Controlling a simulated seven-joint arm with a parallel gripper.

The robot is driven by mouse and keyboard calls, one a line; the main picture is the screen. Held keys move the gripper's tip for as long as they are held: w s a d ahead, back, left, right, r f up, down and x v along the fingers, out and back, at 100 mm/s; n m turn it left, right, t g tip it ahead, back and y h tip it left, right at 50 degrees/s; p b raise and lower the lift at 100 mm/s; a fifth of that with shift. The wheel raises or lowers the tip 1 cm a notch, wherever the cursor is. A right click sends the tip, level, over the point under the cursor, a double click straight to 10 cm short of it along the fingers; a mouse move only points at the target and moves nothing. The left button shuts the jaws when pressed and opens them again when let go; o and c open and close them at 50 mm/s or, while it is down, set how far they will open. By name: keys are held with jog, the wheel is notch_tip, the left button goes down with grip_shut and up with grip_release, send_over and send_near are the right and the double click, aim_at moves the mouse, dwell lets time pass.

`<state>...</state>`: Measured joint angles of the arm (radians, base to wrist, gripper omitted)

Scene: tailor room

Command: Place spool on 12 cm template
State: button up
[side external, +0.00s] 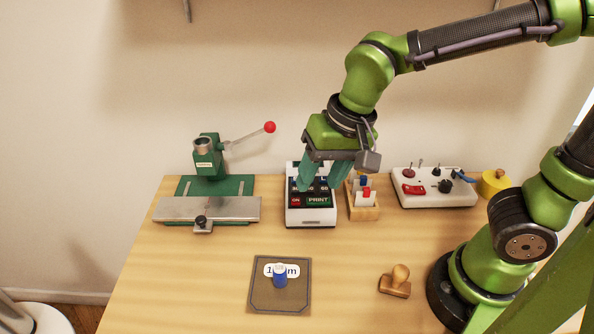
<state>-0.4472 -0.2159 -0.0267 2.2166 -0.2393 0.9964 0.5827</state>
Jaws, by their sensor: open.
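The template (262,301) is a flat dark square with a pale outline, lying at the front middle of the table. A spool (280,277) with a white top and blue lower part stands upright on it. The spool covers part of the template's white label, so only "1" and "m" show clearly. My gripper (324,182) points down with its teal fingers apart. It is well behind the spool, over or just in front of the label printer, and nothing shows between its fingers. Its exact height above the printer is hard to tell.
The printer (311,217) stands behind the template. Beside it, a wooden holder (363,213) carries small white pieces with red and blue parts. A green press (208,190) is at left, a white control box (435,190) and yellow tape (494,183) at right, a wooden stamp (396,283) in front.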

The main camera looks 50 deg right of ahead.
jog(key=s+d+r+n+t, duration=0.1)
jog(key=s+d+r+t, duration=0.3)
jog(key=d, duration=0.5)
jog(key=shift+s+d+r, duration=0.25)
jog(key=shift+s+d, duration=0.05)
jog(key=shift+d, duration=0.1)
dwell(0.6)
